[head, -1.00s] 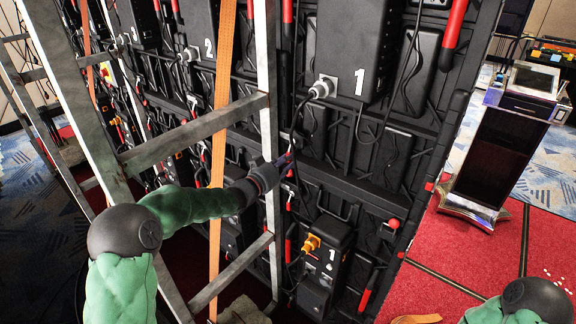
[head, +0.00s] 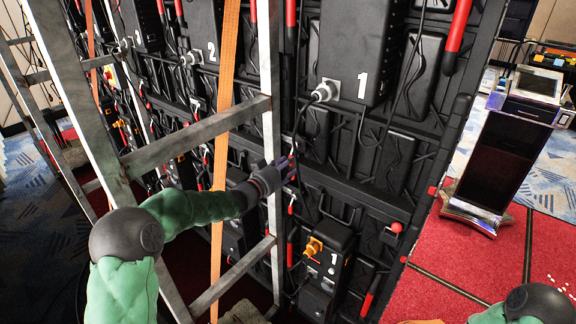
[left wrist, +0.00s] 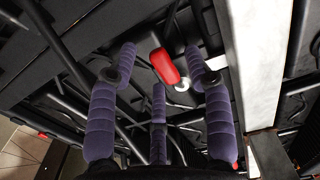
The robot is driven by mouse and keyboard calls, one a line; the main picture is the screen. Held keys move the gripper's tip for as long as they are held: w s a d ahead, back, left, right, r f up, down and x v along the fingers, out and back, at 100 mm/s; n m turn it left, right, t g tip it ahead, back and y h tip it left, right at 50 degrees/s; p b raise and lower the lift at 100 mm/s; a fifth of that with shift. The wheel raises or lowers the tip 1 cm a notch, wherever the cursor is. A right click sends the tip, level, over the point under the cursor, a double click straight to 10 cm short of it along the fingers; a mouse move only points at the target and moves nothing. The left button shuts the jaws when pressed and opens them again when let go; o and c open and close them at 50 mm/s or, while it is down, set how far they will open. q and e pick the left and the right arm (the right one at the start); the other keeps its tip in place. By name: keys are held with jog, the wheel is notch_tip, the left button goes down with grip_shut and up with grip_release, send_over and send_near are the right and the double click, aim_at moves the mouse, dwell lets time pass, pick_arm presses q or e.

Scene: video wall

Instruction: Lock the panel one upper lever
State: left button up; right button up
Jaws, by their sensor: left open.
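A red lever handle (left wrist: 164,66) with a silver round base shows in the left wrist view, between the spread purple fingers of my left gripper (left wrist: 158,78). The fingers are open around it, and I see no clear contact. In the head view my left gripper (head: 284,174) is at the panel's left edge, just past the ladder-like metal upright, and its fingers cover most of the lever there. Panel one (head: 352,150) is the black panel with a white "1" on its upper box (head: 352,60) and lower box (head: 325,268). My right gripper is out of view.
A metal frame (head: 268,100) with crossbars stands before the panels, close to my left forearm. An orange strap (head: 222,120) hangs beside it. Black cables hang over panel one. A kiosk (head: 497,155) stands at the right on red carpet, with open floor around it.

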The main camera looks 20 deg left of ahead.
pick_arm(q)
jog(key=v, duration=1.2)
jog(key=s+d+f+n+g+y, duration=0.1)
jog(key=s+d+f+n+g, duration=0.15)
jog(key=f, duration=0.65)
jog(key=s+d+f+n+g+y, duration=0.15)
jog(key=d+f, duration=0.25)
jog(key=f, duration=0.6)
jog(key=s+d+f+n+g, duration=0.1)
jog(key=s+d+f+g, duration=0.15)
jog(key=f, duration=0.65)
jog(key=s+d+f+g, duration=0.5)
jog(key=s+f, duration=0.3)
jog(key=s, duration=0.4)
jog(key=s+d+f+n+g, duration=0.1)
jog(key=s+d+f+g, duration=0.4)
jog(key=s+f, duration=0.4)
jog(key=s, duration=0.4)
jog(key=shift+d+f+n, duration=0.2)
jog(key=shift+f+n, duration=0.1)
jog(key=shift+w, duration=0.1)
